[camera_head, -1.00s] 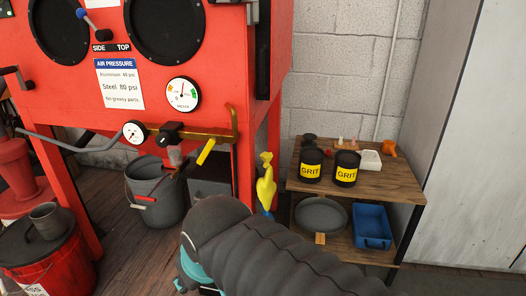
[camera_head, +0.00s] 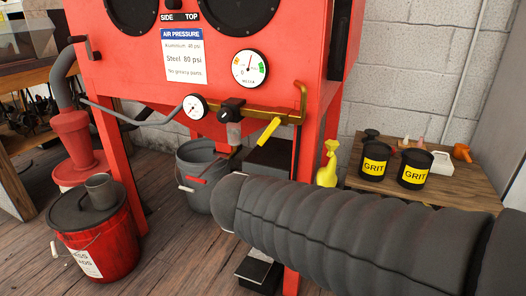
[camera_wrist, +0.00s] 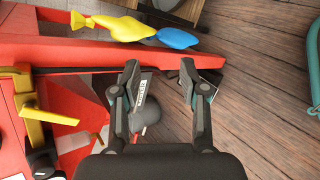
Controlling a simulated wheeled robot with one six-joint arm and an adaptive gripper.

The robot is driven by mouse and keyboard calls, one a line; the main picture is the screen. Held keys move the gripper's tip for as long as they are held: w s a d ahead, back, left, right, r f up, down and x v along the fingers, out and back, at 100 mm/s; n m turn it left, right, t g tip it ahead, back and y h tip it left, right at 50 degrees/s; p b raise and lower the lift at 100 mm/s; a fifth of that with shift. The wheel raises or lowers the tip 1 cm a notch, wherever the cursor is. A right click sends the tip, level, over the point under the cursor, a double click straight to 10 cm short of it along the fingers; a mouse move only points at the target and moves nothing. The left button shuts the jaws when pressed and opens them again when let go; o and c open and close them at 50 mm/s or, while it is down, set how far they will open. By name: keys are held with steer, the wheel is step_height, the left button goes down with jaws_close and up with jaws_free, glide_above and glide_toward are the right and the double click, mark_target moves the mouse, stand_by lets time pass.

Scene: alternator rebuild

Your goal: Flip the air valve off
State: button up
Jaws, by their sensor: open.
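The air valve is a yellow lever (camera_head: 268,131) on a brass pipe (camera_head: 301,98) along the lower front of the red cabinet. The lever slants down and to the left from the pipe. In the wrist view the yellow lever (camera_wrist: 52,115) is at the left edge, slanting toward the lower right. My gripper (camera_wrist: 158,67) is open and empty in the wrist view, with the lever well left of its fingers and not between them. In the head view my gripper is hidden behind my dark ribbed arm.
A red cabinet leg (camera_wrist: 235,57) crosses beyond my fingertips. A yellow glove-like thing (camera_head: 327,168) is beside the right leg. A grey bucket (camera_head: 197,160) stands under the cabinet. A red bucket (camera_head: 110,250) is at left. A wooden shelf (camera_head: 455,183) with grit jars is at right.

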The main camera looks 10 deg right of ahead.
steer(key=w+a+r+n+t+h+b, duration=0.2)
steer(key=w+a+n+t, duration=0.1)
steer(key=w+a+n, duration=0.15)
steer(key=n+t+b, duration=0.1)
steer(key=n+t, duration=0.4)
glide_toward(262, 139)
steer(key=shift+m, duration=0.25)
steer(key=x, duration=1)
steer(key=shift+w+d+f+b, duration=0.1)
steer(key=shift+w+d+b, duration=0.1)
steer(key=shift+b, duration=0.2)
jaws_close()
steer(key=shift+a, duration=0.1)
